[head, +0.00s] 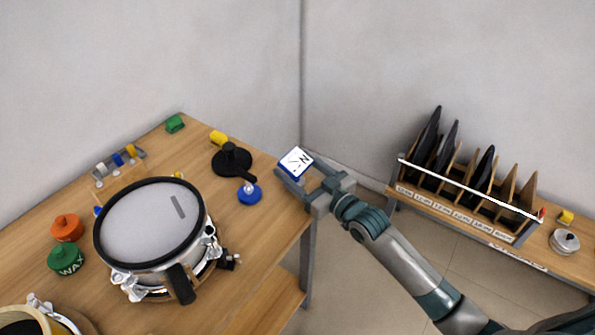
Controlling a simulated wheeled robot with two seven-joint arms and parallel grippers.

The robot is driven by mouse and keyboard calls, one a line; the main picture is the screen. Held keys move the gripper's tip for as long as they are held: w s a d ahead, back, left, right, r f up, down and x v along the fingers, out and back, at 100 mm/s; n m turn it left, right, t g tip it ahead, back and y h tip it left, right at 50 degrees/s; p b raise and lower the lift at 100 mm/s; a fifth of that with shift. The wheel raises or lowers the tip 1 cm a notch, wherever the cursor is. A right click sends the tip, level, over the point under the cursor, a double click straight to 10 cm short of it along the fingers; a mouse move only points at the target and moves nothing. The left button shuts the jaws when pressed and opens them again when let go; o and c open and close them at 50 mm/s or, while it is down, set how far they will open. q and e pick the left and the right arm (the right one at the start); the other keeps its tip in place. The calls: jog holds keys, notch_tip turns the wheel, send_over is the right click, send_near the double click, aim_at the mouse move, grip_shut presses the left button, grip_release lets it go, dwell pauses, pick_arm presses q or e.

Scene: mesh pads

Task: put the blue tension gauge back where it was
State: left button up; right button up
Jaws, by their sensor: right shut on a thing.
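My right gripper (298,167) reaches in from the lower right and is shut on the blue tension gauge (295,161). The gauge is a squarish blue block with a white face marked with an N-like letter and a line. It shows tilted at the right corner of the wooden workbench (262,262); I cannot tell whether it touches the bench. My left gripper is not in view.
A drum (150,228) stands on the bench. A slotted rack (465,212) with dark pads stands on a right bench (568,266). A floor gap separates the benches.

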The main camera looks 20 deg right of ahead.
jog(key=shift+f, duration=0.65)
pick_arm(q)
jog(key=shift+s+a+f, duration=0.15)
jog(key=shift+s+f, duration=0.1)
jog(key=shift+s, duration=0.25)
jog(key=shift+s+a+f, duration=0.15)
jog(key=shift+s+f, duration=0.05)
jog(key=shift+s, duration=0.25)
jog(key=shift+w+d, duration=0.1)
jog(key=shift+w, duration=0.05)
pick_arm(e)
jog(key=shift+f, duration=0.1)
jog(key=shift+f, duration=0.1)
jog(key=o, duration=1.6)
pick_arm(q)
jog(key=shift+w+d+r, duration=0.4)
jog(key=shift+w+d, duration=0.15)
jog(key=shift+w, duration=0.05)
pick_arm(e)
jog(key=shift+o, duration=0.2)
